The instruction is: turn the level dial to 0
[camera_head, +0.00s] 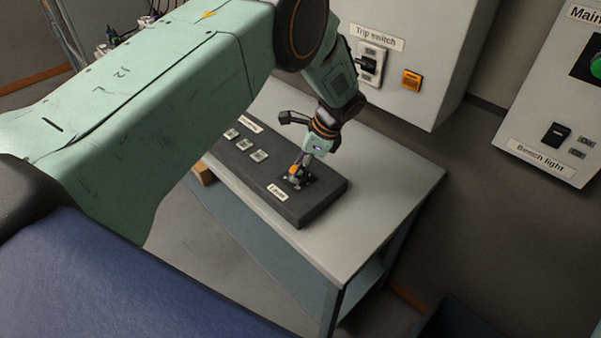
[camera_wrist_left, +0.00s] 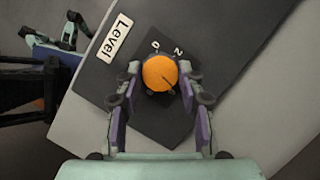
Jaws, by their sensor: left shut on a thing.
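The level dial is a small orange knob (camera_wrist_left: 160,73) on a dark console (camera_head: 318,199), beside a white "Level" label (camera_head: 277,192). In the left wrist view the marks "0" and "2" show just above the knob. A dark line on the knob lies toward its lower right; other marks are hidden. My left gripper (camera_head: 299,174) reaches down over the console. In the left wrist view its fingers (camera_wrist_left: 160,78) are shut on the knob from both sides. My right gripper (camera_wrist_left: 60,34) shows small at that view's upper left, its fingers apart and empty.
Several small switches (camera_head: 245,144) sit farther left on the console, which lies on a grey table (camera_head: 394,187). Behind stands a cabinet with a trip switch (camera_head: 370,64) and an orange button (camera_head: 412,79). A panel with a bench light switch (camera_head: 556,135) is at right.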

